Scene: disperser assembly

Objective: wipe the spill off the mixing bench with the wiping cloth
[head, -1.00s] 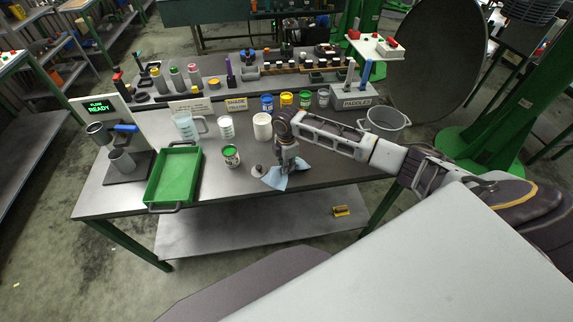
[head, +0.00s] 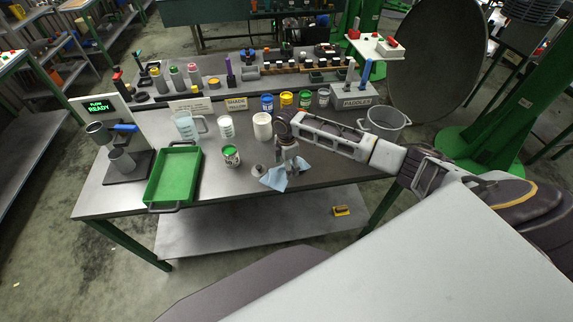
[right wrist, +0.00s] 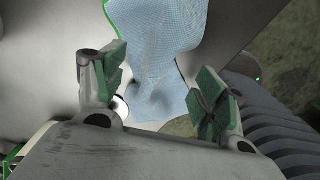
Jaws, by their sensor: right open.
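The light blue wiping cloth (head: 273,181) lies crumpled near the front edge of the mixing bench (head: 320,184). It also shows in the right wrist view (right wrist: 158,50), below and between the fingers. My right gripper (head: 289,166) is right over the cloth, fingers pointing down. In the right wrist view its two fingers (right wrist: 163,84) are wide apart, with the cloth not pinched between them. I cannot make out a spill clearly; the cloth and gripper hide part of the bench top. My left gripper is not in view.
A small grey round item (head: 257,170) sits just left of the cloth. A metal bucket (head: 385,122) is at the bench's right end.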

